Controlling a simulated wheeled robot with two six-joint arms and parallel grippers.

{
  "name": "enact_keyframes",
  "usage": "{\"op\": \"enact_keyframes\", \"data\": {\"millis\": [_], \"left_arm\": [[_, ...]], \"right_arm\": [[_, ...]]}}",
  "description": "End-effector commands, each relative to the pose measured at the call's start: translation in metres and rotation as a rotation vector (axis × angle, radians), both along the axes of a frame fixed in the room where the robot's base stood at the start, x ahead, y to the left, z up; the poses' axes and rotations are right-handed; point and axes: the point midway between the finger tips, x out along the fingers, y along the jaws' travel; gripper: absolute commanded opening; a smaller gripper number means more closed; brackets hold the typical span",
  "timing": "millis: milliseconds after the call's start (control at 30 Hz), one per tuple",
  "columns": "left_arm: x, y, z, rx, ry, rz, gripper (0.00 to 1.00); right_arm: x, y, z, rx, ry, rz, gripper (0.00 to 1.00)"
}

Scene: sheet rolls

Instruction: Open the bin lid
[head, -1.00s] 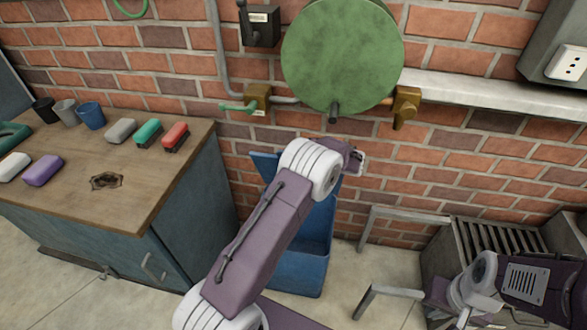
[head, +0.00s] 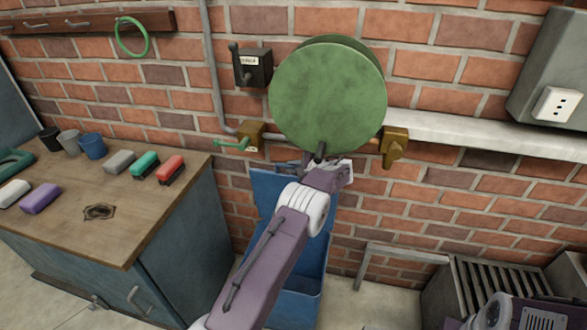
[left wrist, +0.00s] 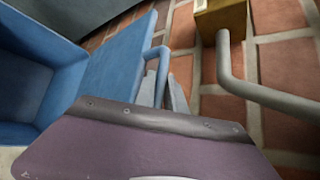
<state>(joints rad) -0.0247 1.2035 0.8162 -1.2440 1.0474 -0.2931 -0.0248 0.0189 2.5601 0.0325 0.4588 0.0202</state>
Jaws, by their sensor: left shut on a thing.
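The blue bin (head: 297,285) stands on the floor against the brick wall, right of the cabinet. Its lid (head: 264,190) is swung up and stands near upright at the wall side. In the left wrist view the lid (left wrist: 117,67) rises beside the open bin (left wrist: 42,65), whose inside shows. My left gripper (head: 343,170) is at the lid's right side, just below the green drum. In the left wrist view its fingers (left wrist: 168,93) are shut on the lid's blue bar handle (left wrist: 160,62). My right gripper is out of view; only part of that arm shows at bottom right.
A green drum (head: 327,97) on brass brackets (head: 395,146) hangs just above my left gripper. A wooden-topped cabinet (head: 70,235) with several brushes and cups stands left. A slatted metal unit (head: 490,285) and a grey rail (head: 405,251) are at right.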

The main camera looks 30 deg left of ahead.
Motion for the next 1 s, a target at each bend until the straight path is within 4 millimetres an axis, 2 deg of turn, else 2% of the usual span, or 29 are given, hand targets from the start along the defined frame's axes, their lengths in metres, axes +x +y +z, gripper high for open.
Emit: {"op": "enact_keyframes", "data": {"millis": [133,167,200,233,567,800,1000], "left_arm": [[0.000,-0.001,0.000,-0.001,-0.002,-0.002,0.00],[0.000,-0.001,0.000,-0.001,-0.002,-0.002,0.23],[0.000,-0.001,0.000,-0.001,-0.002,-0.002,0.34],[0.000,-0.001,0.000,-0.001,-0.001,-0.002,0.36],[-0.001,-0.005,0.003,-0.001,-0.001,-0.002,0.36],[-0.017,-0.043,0.025,-0.001,-0.002,-0.006,0.36],[-0.025,-0.061,0.034,-0.001,-0.001,-0.002,0.36]], "right_arm": [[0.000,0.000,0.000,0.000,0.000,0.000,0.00],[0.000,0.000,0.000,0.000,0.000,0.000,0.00],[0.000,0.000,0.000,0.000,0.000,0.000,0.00],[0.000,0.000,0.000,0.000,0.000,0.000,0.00],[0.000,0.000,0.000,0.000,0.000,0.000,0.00],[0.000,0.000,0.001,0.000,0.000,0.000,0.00],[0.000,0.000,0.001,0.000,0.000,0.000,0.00]]}}
